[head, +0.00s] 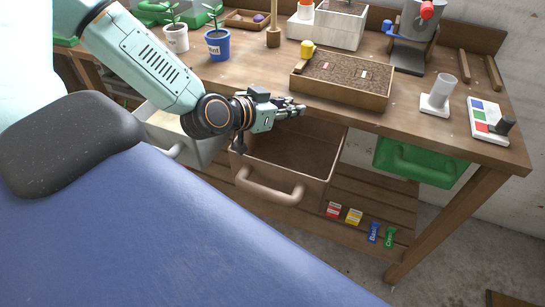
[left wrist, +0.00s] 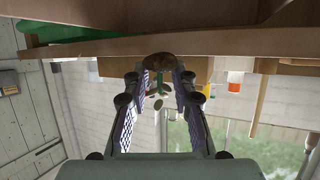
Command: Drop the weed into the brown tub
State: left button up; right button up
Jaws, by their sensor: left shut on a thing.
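The brown tub (head: 290,158) is pulled out from under the bench top, with a pinkish-brown handle at its front. Its visible inside looks empty. My left gripper (head: 296,109) is above the back part of the tub, close to the bench's front edge. In the left wrist view the gripper (left wrist: 160,78) is shut on the weed (left wrist: 158,88), a small plant with green leaves and a brown clump at its end. The weed is hard to make out in the head view. My right gripper is not in view.
A seed tray of soil (head: 340,80) with a yellow-handled tool stands on the bench just behind the gripper. A grey tub (head: 190,135) is left of the brown one, a green tub (head: 420,160) right. Seed packets (head: 354,216) lie on the lower shelf.

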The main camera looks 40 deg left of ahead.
pick_arm(q)
jog(key=shift+d+f, duration=0.1)
jog(key=shift+f, duration=0.05)
jog(key=o, duration=1)
